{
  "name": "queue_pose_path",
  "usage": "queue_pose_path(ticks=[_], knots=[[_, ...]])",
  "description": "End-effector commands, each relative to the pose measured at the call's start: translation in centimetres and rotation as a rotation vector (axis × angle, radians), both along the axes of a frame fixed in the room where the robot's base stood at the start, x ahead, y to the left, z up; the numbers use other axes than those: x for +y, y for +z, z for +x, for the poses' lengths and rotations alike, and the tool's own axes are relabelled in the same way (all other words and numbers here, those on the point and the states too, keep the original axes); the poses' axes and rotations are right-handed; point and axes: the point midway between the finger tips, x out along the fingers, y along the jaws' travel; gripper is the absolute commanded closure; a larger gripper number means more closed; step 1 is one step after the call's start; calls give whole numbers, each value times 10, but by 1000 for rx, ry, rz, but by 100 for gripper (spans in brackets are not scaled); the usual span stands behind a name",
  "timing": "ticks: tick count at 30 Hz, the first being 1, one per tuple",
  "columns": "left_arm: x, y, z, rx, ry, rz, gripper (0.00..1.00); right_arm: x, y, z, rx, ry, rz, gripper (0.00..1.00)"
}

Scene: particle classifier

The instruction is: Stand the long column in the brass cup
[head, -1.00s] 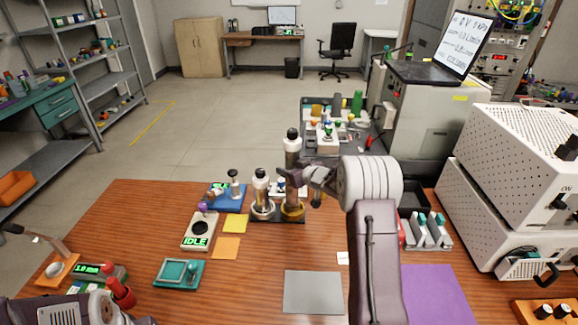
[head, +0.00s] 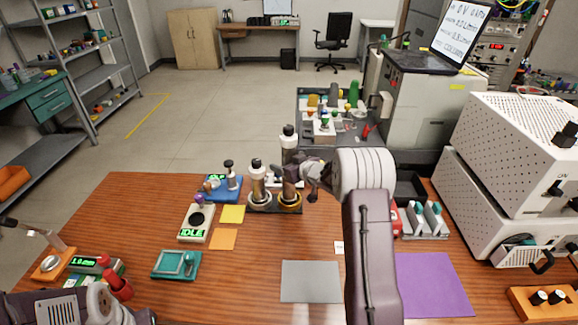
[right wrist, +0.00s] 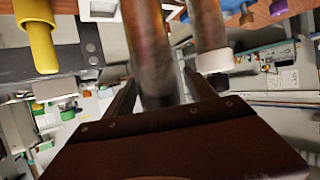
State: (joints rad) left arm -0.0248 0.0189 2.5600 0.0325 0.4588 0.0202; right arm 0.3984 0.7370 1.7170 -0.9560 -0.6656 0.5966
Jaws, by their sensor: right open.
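The long column (head: 289,152), pale with a black cap, stands upright in the brass cup (head: 290,208), the right one of two cups on a dark base. My right gripper (head: 312,181) is open just right of the column. In the right wrist view the column (right wrist: 147,45) rises between the open fingers (right wrist: 158,97), with no clear grip on it. A shorter column (head: 257,180) with a black cap stands in the left cup. My left arm shows at the bottom left; its fingertips are hidden.
Left of the cups are a blue stand (head: 222,190), a device reading IDLE (head: 196,222), and yellow and orange squares. A grey mat (head: 310,282) and a purple mat (head: 435,285) lie in front. White instrument boxes (head: 515,160) stand at the right.

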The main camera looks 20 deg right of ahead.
Motion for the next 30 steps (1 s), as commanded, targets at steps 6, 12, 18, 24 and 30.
queue_pose_path(ticks=[6, 12, 18, 24, 30], knots=[[0, 4, 0, 0, 0, 0, 55, -8, 17, -35, 0, -4, -1, 35], [0, 9, 0, 0, 0, 0, 55, -15, 34, -77, 0, -4, -1, 35], [0, 12, 0, 0, 0, 0, 55, -20, 45, -104, -1, -2, -1, 35], [0, 12, 0, 0, 0, 0, 55, -20, 46, -109, 0, 0, -1, 35], [0, 12, 0, 0, 0, 0, 55, -16, 43, -110, 28, -27, -19, 35]])
